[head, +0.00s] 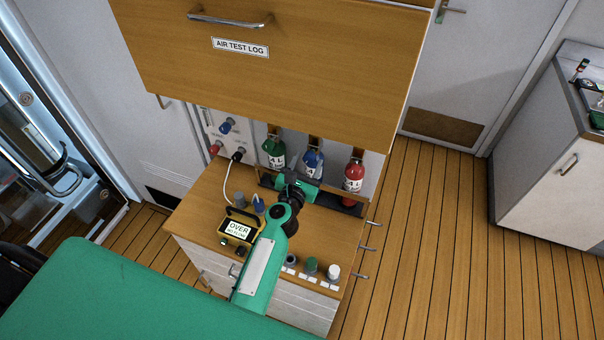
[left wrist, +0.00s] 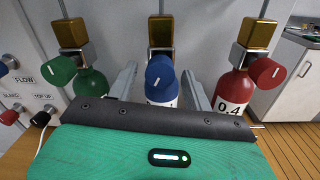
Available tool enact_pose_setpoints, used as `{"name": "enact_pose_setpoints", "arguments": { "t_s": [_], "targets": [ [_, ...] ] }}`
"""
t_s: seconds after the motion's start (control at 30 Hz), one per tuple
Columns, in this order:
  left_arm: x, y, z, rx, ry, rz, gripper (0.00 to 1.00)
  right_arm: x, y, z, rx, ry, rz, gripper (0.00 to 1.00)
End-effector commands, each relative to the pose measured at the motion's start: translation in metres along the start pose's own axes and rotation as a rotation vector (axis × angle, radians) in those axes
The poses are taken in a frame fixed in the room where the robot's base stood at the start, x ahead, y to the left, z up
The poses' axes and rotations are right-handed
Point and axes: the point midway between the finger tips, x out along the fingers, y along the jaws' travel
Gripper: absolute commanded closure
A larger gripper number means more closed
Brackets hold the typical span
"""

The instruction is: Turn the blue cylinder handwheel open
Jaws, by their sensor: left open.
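The blue cylinder (head: 313,164) stands in a rack between a green cylinder (head: 273,150) and a red cylinder (head: 353,176). Its blue handwheel (left wrist: 159,72) faces me in the left wrist view, below a brass valve block, with a white mark on its face. My left gripper (head: 304,178) is open in front of the blue cylinder. In the left wrist view one grey finger shows on each side of the blue handwheel, with gaps; I cannot tell how deep it lies between them. My right gripper is not in view.
A green handwheel (left wrist: 57,70) and a red handwheel (left wrist: 265,71) flank the blue one. A yellow meter (head: 238,228) reading OVER sits on the wooden counter. An overhanging cabinet (head: 270,60) is above the cylinders. Several knobs line the counter's front. Floor is clear at right.

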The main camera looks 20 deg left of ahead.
Motion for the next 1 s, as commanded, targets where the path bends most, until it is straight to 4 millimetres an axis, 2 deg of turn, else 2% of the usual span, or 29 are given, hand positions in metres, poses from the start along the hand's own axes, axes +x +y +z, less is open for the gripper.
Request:
{"name": "enact_pose_setpoints", "arguments": {
  "t_s": [0.17, 0.7, 0.83, 1.0],
  "targets": [
    [-0.021, 0.000, -0.002, 0.001, 0.002, 0.000, 0.49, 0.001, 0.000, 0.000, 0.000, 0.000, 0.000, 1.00],
    [-0.114, -0.001, -0.003, 0.000, 0.002, -0.001, 0.49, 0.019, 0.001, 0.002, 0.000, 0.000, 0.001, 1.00],
    [-0.127, -0.001, -0.003, 0.000, 0.002, -0.001, 0.49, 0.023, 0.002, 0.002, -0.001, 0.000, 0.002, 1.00],
    [-0.135, -0.001, -0.001, 0.000, 0.002, -0.001, 0.49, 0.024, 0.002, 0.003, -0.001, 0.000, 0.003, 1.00]
  ]
}}
